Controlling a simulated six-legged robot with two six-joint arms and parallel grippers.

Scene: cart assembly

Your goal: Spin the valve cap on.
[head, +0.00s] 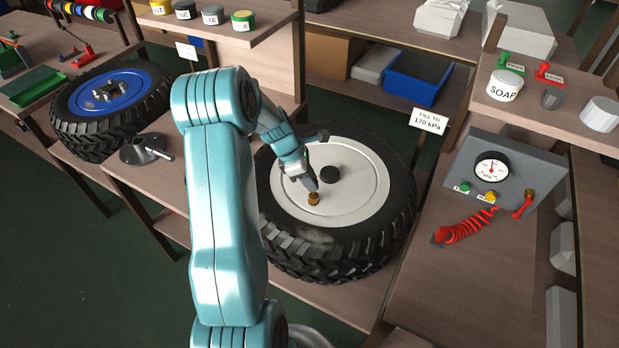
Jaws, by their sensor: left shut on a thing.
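A wheel with a black knobby tyre (392,229) and a pale grey disc (361,185) lies flat on the wooden bench. A small brass-coloured valve cap (314,199) shows over the near part of the disc. My left gripper (313,189) points down over the disc and is shut on the cap. The valve stem is not visible under the cap, so I cannot tell if the cap touches it. My right gripper is not in view.
A pressure panel with a gauge (491,169) and a coiled red hose (468,227) stands at the right. A blue-hubbed wheel (110,95) lies at the left beside a dark stand (143,150). Shelves with tins (243,21) and a soap jar (504,86) overhang the back.

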